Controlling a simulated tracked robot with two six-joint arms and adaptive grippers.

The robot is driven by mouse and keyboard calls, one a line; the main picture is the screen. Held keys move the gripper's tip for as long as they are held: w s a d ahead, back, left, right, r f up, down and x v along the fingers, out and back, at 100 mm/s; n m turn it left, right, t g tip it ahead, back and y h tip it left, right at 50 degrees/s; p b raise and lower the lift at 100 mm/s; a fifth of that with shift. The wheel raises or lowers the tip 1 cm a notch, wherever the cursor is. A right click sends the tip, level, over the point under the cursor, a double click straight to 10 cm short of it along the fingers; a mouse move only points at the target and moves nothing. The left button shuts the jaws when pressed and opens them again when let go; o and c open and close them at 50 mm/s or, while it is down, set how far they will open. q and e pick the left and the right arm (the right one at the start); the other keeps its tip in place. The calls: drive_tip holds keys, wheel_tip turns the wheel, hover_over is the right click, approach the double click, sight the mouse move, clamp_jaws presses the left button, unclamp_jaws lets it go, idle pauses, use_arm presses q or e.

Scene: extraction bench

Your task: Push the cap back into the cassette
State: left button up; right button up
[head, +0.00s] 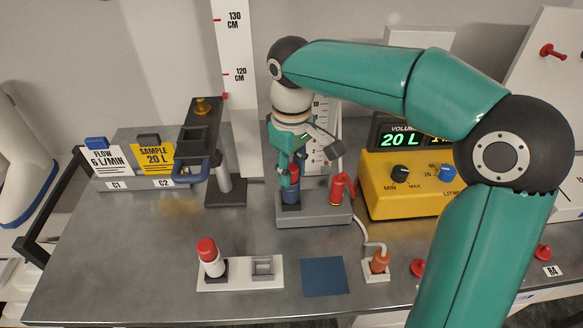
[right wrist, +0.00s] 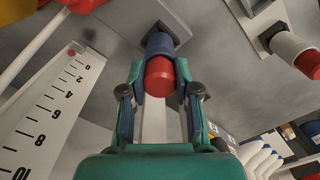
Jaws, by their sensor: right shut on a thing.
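A cylinder with a blue body (head: 291,194) and a red end (right wrist: 159,77) stands upright in a dark square socket on a grey block. My right gripper (head: 288,170) points down over it. In the right wrist view its fingers (right wrist: 160,88) are shut around the blue-and-red cylinder. The lower end of the cylinder is hidden in the socket. A white cassette (head: 213,265) with a red cap (head: 206,249) stands slightly tilted in a white two-place holder. It also shows at the right wrist view's upper right (right wrist: 296,52). My left gripper is out of view.
The grey block (head: 315,217) also carries a red nozzle (head: 338,188) with a hose. A dark stand (head: 226,190) is to its left, a yellow volume box (head: 395,195) to its right. A blue mat (head: 325,277) lies in front. The bench's left front is clear.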

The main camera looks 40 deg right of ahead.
sight(291, 168)
drive_tip(key=shift+f, duration=0.15)
drive_tip(key=o, duration=0.8)
drive_tip(key=shift+o, duration=0.2)
wheel_tip(291, 168, up, 12)
idle(0.6)
